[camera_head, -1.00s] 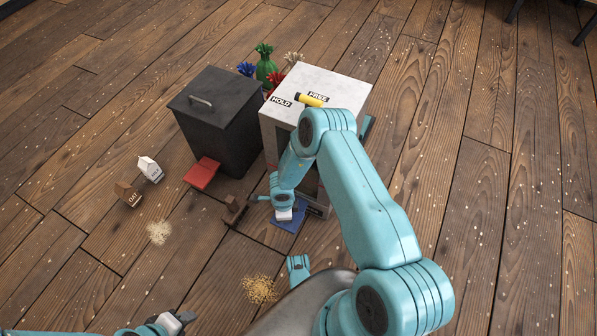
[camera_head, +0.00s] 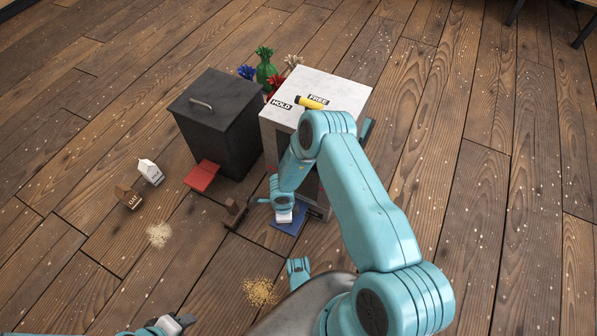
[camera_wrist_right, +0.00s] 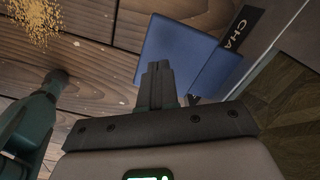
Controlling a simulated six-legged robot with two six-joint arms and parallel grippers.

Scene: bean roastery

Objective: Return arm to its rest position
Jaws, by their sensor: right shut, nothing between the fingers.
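My right arm reaches in from the lower right and bends down in front of the white cabinet (camera_head: 335,85). Its gripper (camera_head: 262,201) hangs low in front of the cabinet. In the right wrist view the gripper's fingers (camera_wrist_right: 158,66) are together and empty, over the edge of a blue panel (camera_wrist_right: 190,50). The blue panel also shows near the floor in the head view (camera_head: 287,226). My left gripper (camera_head: 187,321) is low at the left by the bottom edge. It is small and partly cut off, so its jaws cannot be read.
A dark lidded bin (camera_head: 215,120) with a red pedal (camera_head: 202,175) stands left of the cabinet. A yellow handle (camera_head: 308,102) sits on the cabinet top near HOLD and FREE labels. Small cartons (camera_head: 150,171) and spilled grain (camera_head: 260,291) are on the floor. Right floor is clear.

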